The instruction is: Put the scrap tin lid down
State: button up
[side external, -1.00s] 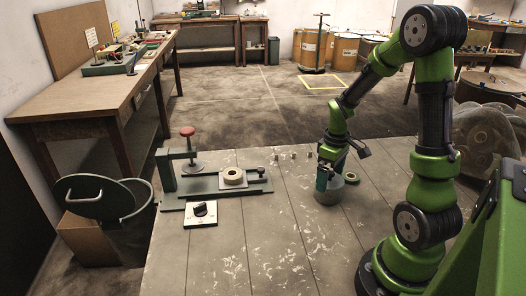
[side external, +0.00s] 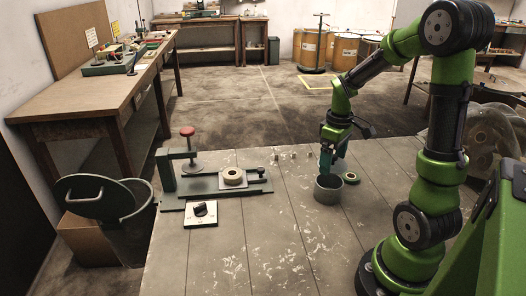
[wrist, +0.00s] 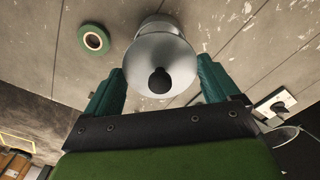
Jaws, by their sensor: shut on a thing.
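The scrap tin (side external: 327,191) is a grey round can standing on the bench, its open top showing in the side view. My gripper (side external: 328,165) is just above it, pointing down. In the wrist view the grey round lid (wrist: 140,62) with its black knob (wrist: 159,80) sits between my two teal fingers, which are shut on it. Part of the tin (wrist: 163,22) shows behind the lid. In the side view the lid is hard to make out against the fingers.
A green tape roll (side external: 350,178) lies right of the tin. A winding fixture with a pale ring (side external: 232,177) stands to the left, with a switch box (side external: 201,213) in front. Several small blocks (side external: 293,156) lie behind.

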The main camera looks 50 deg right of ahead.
notch_tip(320, 180, up, 3)
jog(key=shift+w+r, duration=0.1)
jog(key=shift+w+a, duration=0.1)
jog(key=shift+a, duration=0.05)
send_over(296, 177)
notch_tip(296, 177, down, 4)
notch_tip(296, 177, down, 10)
jog(key=shift+r, duration=0.1)
jog(key=o, duration=0.7)
jog(key=shift+o, duration=0.3)
